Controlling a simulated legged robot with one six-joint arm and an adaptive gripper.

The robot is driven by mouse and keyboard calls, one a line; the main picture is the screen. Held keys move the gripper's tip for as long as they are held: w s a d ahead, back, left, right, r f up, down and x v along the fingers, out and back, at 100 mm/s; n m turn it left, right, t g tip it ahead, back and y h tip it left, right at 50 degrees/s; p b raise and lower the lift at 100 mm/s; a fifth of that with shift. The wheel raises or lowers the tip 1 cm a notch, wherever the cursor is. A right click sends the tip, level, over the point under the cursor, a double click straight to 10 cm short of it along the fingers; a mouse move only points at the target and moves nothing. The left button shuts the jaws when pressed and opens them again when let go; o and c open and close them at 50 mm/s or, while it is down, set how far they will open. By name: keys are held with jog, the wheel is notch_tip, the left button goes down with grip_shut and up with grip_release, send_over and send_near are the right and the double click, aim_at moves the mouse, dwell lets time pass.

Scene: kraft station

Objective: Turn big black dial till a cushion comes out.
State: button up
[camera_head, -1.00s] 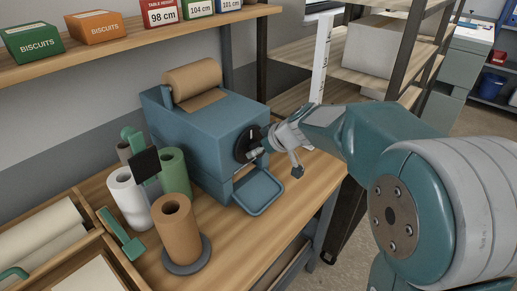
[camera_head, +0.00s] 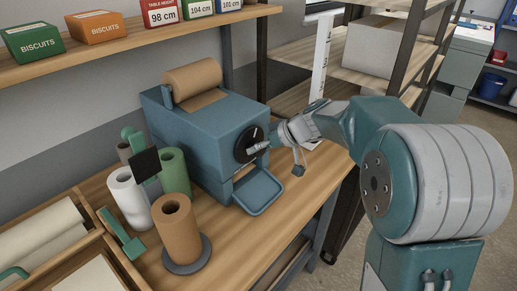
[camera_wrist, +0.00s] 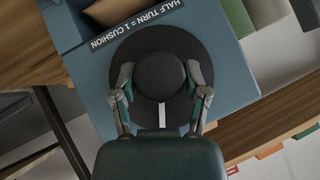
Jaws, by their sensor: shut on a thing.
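The big black dial (camera_head: 245,149) is on the front face of the blue machine (camera_head: 203,137). In the wrist view the dial (camera_wrist: 160,42) fills the middle, with a raised round hub and a white mark pointing toward my palm. My gripper (camera_head: 259,147) is at the dial. In the wrist view my gripper (camera_wrist: 160,77) has one finger on each side of the hub and is shut on it. A label (camera_wrist: 137,22) above the dial reads "HALF TURN = 1 CUSHION". The blue tray (camera_head: 258,192) below the dial looks empty; no cushion shows.
Brown paper (camera_head: 192,80) is on top of the machine. A brown roll on a stand (camera_head: 177,232), a white roll (camera_head: 128,197) and a green roll (camera_head: 174,172) stand to its left. Shelving (camera_head: 405,55) rises behind my arm. The bench front is clear.

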jog(key=shift+w+d+f+m+g+y, duration=0.1)
jog(key=shift+m+g+y, duration=0.35)
jog(key=shift+y, duration=0.1)
jog(key=shift+d+f+m+g+y, duration=0.1)
jog(key=shift+m+g+y, duration=0.25)
jog(key=shift+g+y, duration=0.15)
jog(key=m+g+y, duration=0.1)
jog(key=y, duration=0.1)
jog(key=shift+m+y, duration=0.35)
jog(key=shift+m, duration=0.05)
jog(key=shift+f+m+g+y, duration=0.15)
jog(key=shift+m+g+y, duration=0.3)
jog(key=shift+m+y, duration=0.7)
jog(key=shift+f+m+y, duration=0.1)
jog(key=shift+m+y, duration=1.25)
jog(key=shift+y, duration=0.1)
jog(key=o, duration=1.2)
jog(key=shift+a, duration=0.1)
jog(key=shift+c, duration=0.2)
